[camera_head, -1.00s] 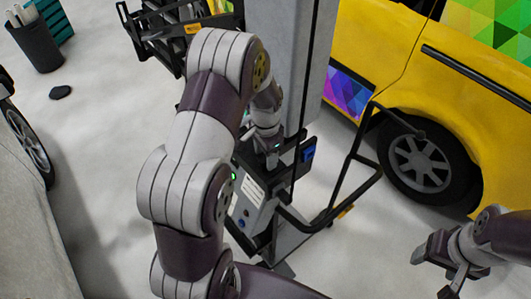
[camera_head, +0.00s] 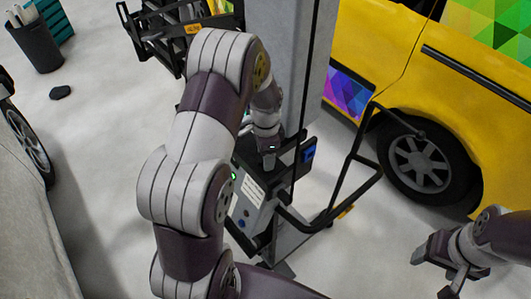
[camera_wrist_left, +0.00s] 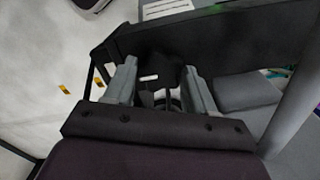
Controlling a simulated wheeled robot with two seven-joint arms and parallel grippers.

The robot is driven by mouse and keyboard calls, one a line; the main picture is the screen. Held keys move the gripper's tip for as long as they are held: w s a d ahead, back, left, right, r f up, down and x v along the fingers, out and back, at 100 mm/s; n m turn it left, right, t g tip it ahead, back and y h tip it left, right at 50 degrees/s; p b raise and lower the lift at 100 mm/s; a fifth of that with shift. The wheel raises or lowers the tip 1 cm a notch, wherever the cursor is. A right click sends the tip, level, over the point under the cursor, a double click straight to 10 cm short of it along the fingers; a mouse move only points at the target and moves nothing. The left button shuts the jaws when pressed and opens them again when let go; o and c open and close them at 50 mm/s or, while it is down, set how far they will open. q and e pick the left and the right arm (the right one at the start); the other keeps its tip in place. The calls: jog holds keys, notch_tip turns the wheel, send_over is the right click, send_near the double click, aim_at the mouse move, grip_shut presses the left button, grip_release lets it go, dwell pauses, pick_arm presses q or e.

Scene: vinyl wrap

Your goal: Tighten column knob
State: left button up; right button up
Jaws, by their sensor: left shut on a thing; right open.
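The grey column (camera_head: 287,70) stands upright in the middle of the head view, with a control box (camera_head: 250,200) at its lower front. My left gripper (camera_head: 270,158) is at the column, just above the control box, and my own arm hides much of it. In the left wrist view my left gripper (camera_wrist_left: 160,88) is shut on a small black knob (camera_wrist_left: 160,72) with a light mark, in front of a dark bar (camera_wrist_left: 220,45). My right gripper (camera_head: 445,268) is open and empty at the lower right, apart from the column.
A yellow car (camera_head: 440,100) with a colourful wrap stands at the right. A black tube frame (camera_head: 350,175) sticks out from the column towards it. A black rack (camera_head: 150,30) is behind my left arm. A dark bin (camera_head: 38,45) stands at the far left; the floor between is mostly clear.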

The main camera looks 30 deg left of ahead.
pick_arm(q)
jog(key=o, duration=1)
jog(key=shift+w+r, duration=0.2)
jog(key=shift+f, duration=0.1)
jog(key=shift+s, duration=0.1)
notch_tip(320, 180, up, 13)
jog(key=shift+f+b, duration=0.15)
jog(key=shift+b, duration=0.4)
